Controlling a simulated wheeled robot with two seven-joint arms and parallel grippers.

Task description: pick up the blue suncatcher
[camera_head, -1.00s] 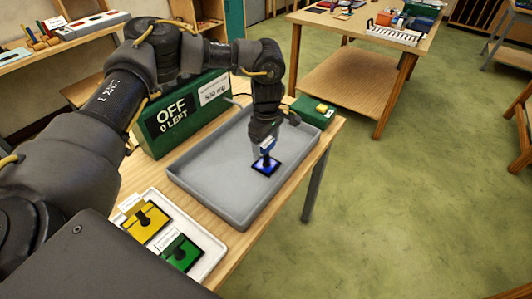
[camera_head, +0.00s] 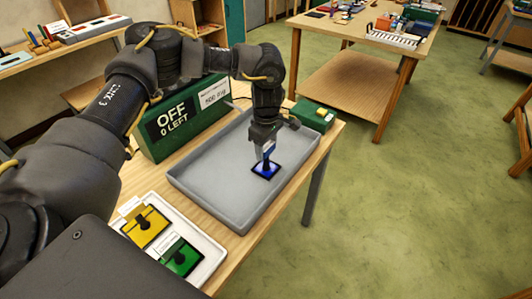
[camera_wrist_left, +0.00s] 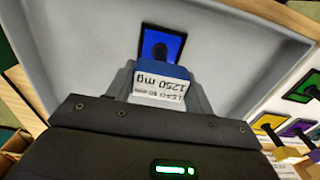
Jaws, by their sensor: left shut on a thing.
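The blue suncatcher (camera_head: 266,171) is a dark-framed blue square in the grey tray (camera_head: 190,187), towards its right side. I cannot tell whether the suncatcher touches the tray floor. My right gripper is in no view.
A green box (camera_head: 182,122) reading "OFF 0 LEFT" stands along the tray's back left side. A small green box (camera_head: 312,115) sits beyond the tray. A white tray (camera_head: 212,254) in front holds a yellow suncatcher (camera_head: 146,226) and a green one (camera_head: 181,256). Much of the grey tray is bare.

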